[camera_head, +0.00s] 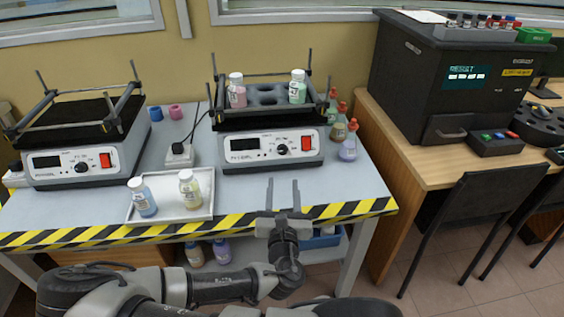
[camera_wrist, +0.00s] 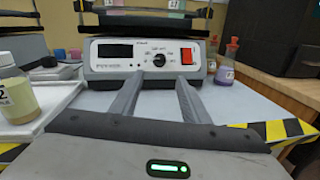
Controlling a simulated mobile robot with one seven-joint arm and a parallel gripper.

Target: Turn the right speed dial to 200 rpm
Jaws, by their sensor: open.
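The right shaker (camera_head: 268,147) stands at the back of the grey table. Its front panel has a dark display, a black round speed dial (camera_head: 282,149) and a red switch (camera_head: 307,144). In the wrist view the dial (camera_wrist: 159,60) shows between the display (camera_wrist: 114,51) and the red switch (camera_wrist: 187,57), ahead of my fingers. The display shows no readable number. My gripper (camera_head: 284,183) is open and empty, over the front of the table, apart from the dial. In the wrist view its two fingers (camera_wrist: 156,95) point toward the panel below the dial.
A white tray (camera_head: 172,217) with two bottles lies left of my gripper. A second shaker (camera_head: 82,166) stands at the left. Flasks (camera_head: 348,148) stand right of the right shaker. The table between my gripper and the panel is clear.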

